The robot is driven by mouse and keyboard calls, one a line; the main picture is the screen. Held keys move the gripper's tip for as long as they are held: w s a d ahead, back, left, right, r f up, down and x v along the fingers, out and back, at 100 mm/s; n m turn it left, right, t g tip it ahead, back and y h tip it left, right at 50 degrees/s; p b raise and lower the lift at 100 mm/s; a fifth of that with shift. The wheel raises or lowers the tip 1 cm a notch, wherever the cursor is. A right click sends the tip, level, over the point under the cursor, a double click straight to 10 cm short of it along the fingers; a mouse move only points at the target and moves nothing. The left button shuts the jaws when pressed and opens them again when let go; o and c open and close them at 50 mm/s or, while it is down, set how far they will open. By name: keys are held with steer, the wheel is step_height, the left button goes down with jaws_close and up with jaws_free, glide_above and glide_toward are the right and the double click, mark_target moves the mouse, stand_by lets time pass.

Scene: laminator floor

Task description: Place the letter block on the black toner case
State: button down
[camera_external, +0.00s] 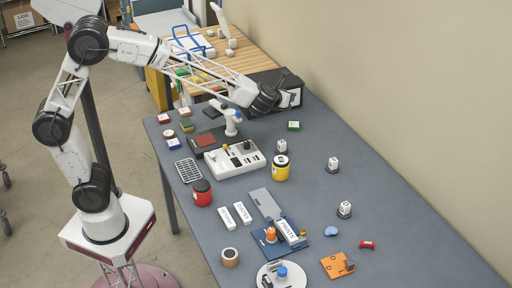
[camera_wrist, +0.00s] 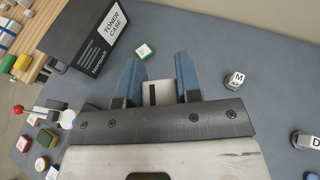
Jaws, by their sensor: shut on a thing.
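My gripper (camera_wrist: 158,75) has two blue fingers, shut on a white letter block (camera_wrist: 158,93) with a black mark; the full letter is not readable. The black toner case (camera_wrist: 92,38) stands to the upper left of the fingers in the wrist view, apart from them, its white label showing. In the external view the toner case (camera_external: 270,77) is at the back of the table, partly hidden by my dark wrist.
A green block (camera_wrist: 145,50) lies beyond the fingers. Letter blocks M (camera_wrist: 235,80) and D (camera_wrist: 309,141) are to the right. A white control panel (camera_external: 235,160), a yellow jar (camera_external: 281,169) and a red jar (camera_external: 201,193) stand mid-table. The table's right side has free room.

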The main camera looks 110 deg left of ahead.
steer(key=s+a+f+n+g, duration=0.1)
steer(key=s+a+n+g, duration=0.35)
steer(key=s+a, duration=1.05)
steer(key=s+a+n+g, duration=0.4)
steer(key=s+a, duration=0.7)
steer(key=a, duration=0.8)
steer(key=shift+m+g+h, duration=0.25)
steer(key=shift+h, duration=0.05)
steer(key=shift+a+f, duration=0.15)
steer(key=shift+f, duration=1.2)
steer(key=shift+a+f, duration=0.15)
steer(key=shift+f, duration=1.15)
steer(key=shift+f, duration=0.1)
steer(key=shift+f, duration=1.9)
steer(key=shift+f, duration=0.15)
steer(key=shift+f, duration=1.9)
